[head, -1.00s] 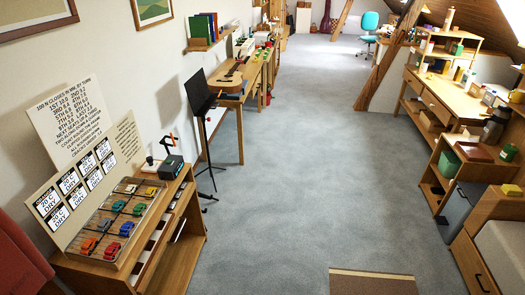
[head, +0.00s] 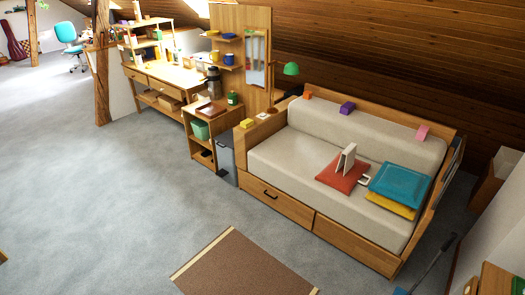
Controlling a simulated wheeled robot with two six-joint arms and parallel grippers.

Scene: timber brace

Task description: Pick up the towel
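I cannot make out a towel for certain in the head view. A pale upright panel (head: 256,60), perhaps a mirror or a hanging cloth, is on the wooden partition (head: 228,45) behind the small cabinet. Neither of my grippers is in view.
A daybed (head: 278,155) holds a red cushion (head: 338,177), a teal cushion (head: 400,184) and a yellow one (head: 390,204). A brown mat (head: 240,268) lies in front. A small cabinet (head: 203,133) and grey bin (head: 226,161) stand beside the daybed. Grey carpet (head: 90,190) is clear at left.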

